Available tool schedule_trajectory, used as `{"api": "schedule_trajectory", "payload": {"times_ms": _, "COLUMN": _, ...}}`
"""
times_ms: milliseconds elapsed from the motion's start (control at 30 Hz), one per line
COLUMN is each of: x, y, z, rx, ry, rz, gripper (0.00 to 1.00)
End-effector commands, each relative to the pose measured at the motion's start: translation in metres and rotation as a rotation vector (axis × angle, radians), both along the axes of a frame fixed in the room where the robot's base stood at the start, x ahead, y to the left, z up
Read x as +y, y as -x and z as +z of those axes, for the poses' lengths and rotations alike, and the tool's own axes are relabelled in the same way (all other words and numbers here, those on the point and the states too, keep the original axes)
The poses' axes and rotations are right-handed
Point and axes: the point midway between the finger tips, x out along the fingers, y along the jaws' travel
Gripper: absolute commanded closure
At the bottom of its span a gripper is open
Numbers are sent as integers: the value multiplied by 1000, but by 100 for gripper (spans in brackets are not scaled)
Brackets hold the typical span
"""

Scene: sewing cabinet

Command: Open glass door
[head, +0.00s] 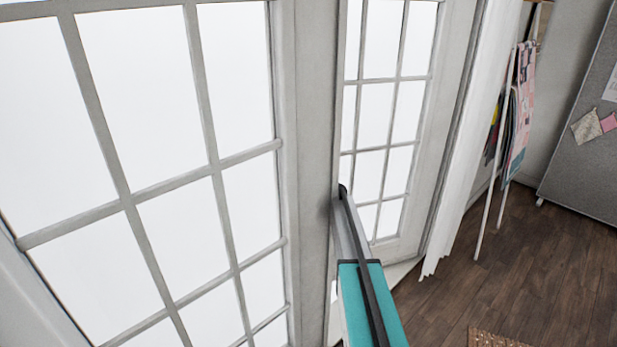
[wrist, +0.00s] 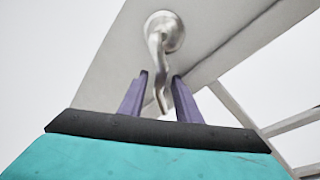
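The white glass door (head: 312,130) has many small panes and fills the left and middle of the head view. In the wrist view, its white frame (wrist: 115,65) crosses the picture diagonally. A silver lever handle (wrist: 157,50) hangs from a round metal base on that frame. My gripper (wrist: 160,84) is open, with its two purple fingers on either side of the handle's lower part. Gaps show between the fingers and the lever. In the head view, my teal arm reaches up to the door frame; the handle and fingertips cannot be made out there.
A second paned section (head: 410,150) stands behind and to the right, beside a white curtain (head: 463,140). Hanging fabrics (head: 515,120) and a grey board (head: 590,140) are at the far right. The wooden floor (head: 530,260) is open there, with a rug edge (head: 495,339) at the bottom.

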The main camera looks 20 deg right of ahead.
Motion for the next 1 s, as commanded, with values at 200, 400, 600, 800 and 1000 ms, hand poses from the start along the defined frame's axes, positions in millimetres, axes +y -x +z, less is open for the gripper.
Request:
{"api": "schedule_trajectory", "payload": {"times_ms": 200, "x": 0, "y": 11, "z": 2, "rx": 0, "ry": 0, "rz": 0, "gripper": 70}}
{"api": "schedule_trajectory", "payload": {"times_ms": 400, "x": 0, "y": 29, "z": 5, "rx": 0, "ry": 0, "rz": -1, "gripper": 70}}
{"api": "schedule_trajectory", "payload": {"times_ms": 600, "x": -1, "y": 47, "z": 10, "rx": -1, "ry": 0, "rz": -1, "gripper": 70}}
{"api": "schedule_trajectory", "payload": {"times_ms": 800, "x": -1, "y": 66, "z": 14, "rx": 0, "ry": 0, "rz": 0, "gripper": 70}}
{"api": "schedule_trajectory", "payload": {"times_ms": 1000, "x": -3, "y": 85, "z": 19, "rx": -1, "ry": 1, "rz": -3, "gripper": 70}}
